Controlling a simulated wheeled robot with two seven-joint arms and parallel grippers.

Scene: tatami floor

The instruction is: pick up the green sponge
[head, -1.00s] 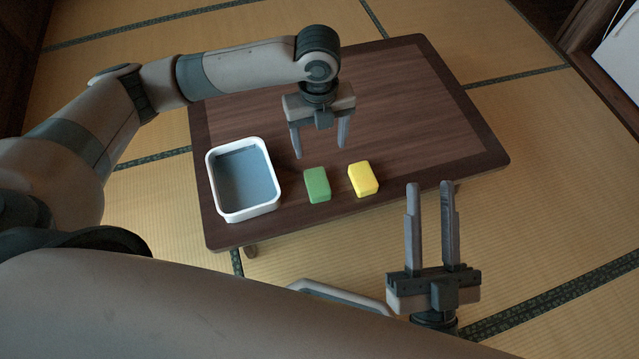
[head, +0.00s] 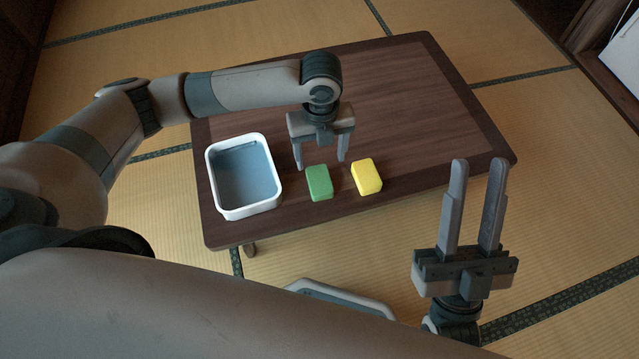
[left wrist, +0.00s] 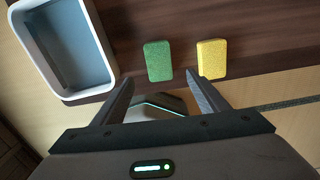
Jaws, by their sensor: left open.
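The green sponge (head: 319,183) lies on the low wooden table near its front edge, between the white tub and a yellow sponge. In the left wrist view the green sponge (left wrist: 158,61) lies beyond the fingertips, roughly centred between them. My left gripper (head: 320,168) is open and empty, pointing down just behind the green sponge in the head view; the left wrist view shows its spread fingers (left wrist: 160,84). My right gripper (head: 479,165) is open and empty, fingers pointing up the picture, off the table's front right side.
The yellow sponge (head: 367,177) lies close to the right of the green one. The white tub (head: 275,197) with a blue-grey inside stands to the left. The table's (head: 410,100) back and right parts are bare. Tatami floor surrounds it.

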